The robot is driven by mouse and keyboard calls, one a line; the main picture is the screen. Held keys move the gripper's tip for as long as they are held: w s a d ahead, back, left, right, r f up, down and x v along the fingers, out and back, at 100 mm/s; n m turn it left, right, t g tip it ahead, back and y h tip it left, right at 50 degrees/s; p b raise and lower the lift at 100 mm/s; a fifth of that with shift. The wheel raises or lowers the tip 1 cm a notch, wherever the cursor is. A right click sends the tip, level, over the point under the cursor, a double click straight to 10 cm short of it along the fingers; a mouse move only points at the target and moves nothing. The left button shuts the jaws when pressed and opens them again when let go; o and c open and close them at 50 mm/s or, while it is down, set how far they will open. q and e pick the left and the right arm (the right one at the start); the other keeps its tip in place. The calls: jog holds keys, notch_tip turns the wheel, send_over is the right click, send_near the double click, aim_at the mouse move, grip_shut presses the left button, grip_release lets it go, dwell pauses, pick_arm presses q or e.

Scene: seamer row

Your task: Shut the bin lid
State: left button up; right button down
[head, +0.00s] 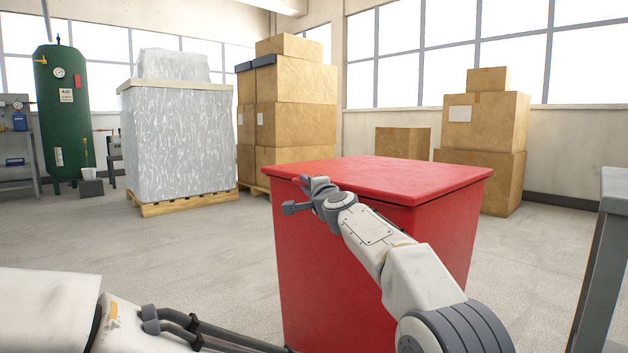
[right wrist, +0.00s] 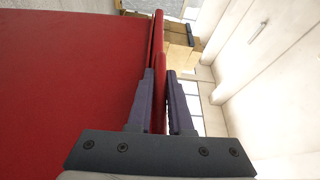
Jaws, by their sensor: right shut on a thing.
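The red bin (head: 325,270) stands upright in front of me in the head view. Its red lid (head: 400,177) lies flat across the top, and I see no clear gap under the edges that show. My right gripper (head: 295,194) is at the lid's near left corner. In the right wrist view its two fingers (right wrist: 160,95) are closed on a narrow red strip at the bin's edge; I cannot tell whether this is lid or rim. My left arm enters at the lower left, and its gripper is out of sight.
A wrapped pallet load (head: 180,145) and stacked cartons (head: 290,110) stand behind the bin to the left. More cartons (head: 490,130) stand behind right. A grey metal frame (head: 600,260) is close at the right. The floor (head: 190,250) left of the bin is clear.

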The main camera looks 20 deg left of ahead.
pick_arm(q)
jog(key=shift+d+f, duration=0.1)
pick_arm(e)
jog(key=shift+a+f, duration=0.25)
jog(key=shift+f, duration=0.6)
jog(key=c, duration=0.8)
grip_release()
jog(key=shift+a, duration=0.1)
jog(key=shift+c, duration=0.2)
jog(key=shift+r, duration=0.3)
jog(key=shift+s, duration=0.1)
